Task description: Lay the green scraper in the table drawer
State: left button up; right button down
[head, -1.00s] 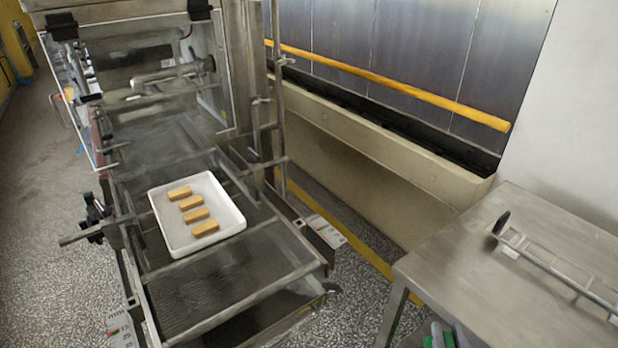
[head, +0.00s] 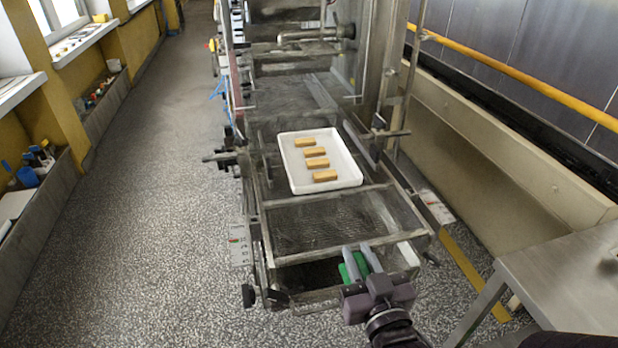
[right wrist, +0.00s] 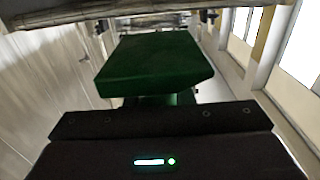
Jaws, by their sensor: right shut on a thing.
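The green scraper (head: 353,267) is in my right gripper (head: 362,264), in front of the near end of the machine in the head view. The gripper's fingers are shut on it and partly cover it. In the right wrist view the scraper's green block (right wrist: 155,65) fills the middle, just beyond the gripper body. Part of the steel table (head: 575,280) shows at the right edge of the head view. Its drawer cannot be made out. My left gripper is not in view.
The machine's mesh conveyor (head: 325,228) carries a white tray (head: 293,172) with several tan bars. A yellow rail (head: 510,75) runs along the wall at right. Speckled floor (head: 150,230) lies open to the left. A ledge with tools (head: 35,165) is at far left.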

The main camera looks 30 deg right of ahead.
jog(key=x, duration=1.3)
jog(key=shift+w+a+r+p, duration=0.1)
jog(key=shift+a+p, duration=0.3)
jog(key=shift+w, duration=0.25)
jog(key=p+x, duration=0.1)
jog(key=x, duration=0.3)
jog(key=shift+w, duration=0.25)
jog(key=shift+f+p, duration=0.35)
jog(key=shift+p, duration=0.05)
jog(key=shift+f, duration=0.1)
jog(key=shift+s, duration=0.15)
